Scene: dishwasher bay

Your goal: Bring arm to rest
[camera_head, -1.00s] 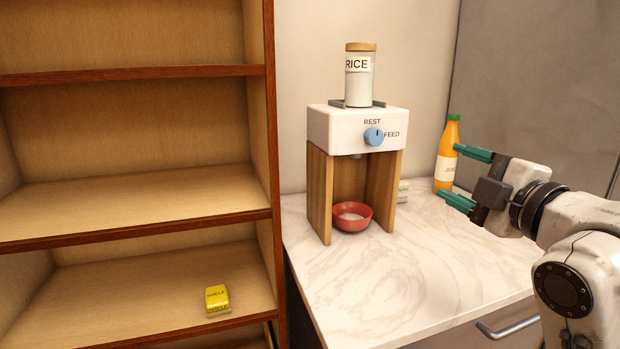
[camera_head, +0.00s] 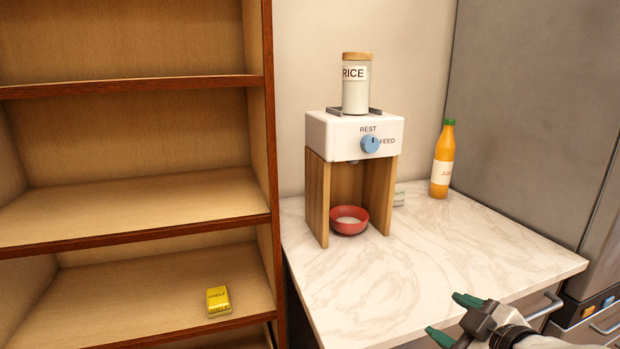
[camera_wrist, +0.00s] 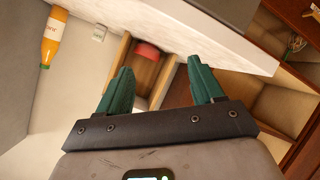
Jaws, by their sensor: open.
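My gripper (camera_head: 455,318) is open and empty, low at the bottom right of the head view, by the front edge of the counter. Its green fingers stand apart in the wrist view (camera_wrist: 163,88), with nothing between them. The rice dispenser (camera_head: 356,135) stands on the counter, apart from my gripper, with a jar labelled RICE (camera_head: 356,88) upright on top. Its blue knob (camera_head: 370,145) sits between the REST and FEED labels. A red bowl (camera_head: 349,226) with white contents stands under the dispenser.
A juice bottle (camera_head: 442,165) stands upright at the back of the marble counter (camera_head: 440,250). A small pale box (camera_head: 399,195) is behind the dispenser. A yellow packet (camera_head: 218,302) lies on the wooden shelf (camera_head: 150,285) at left.

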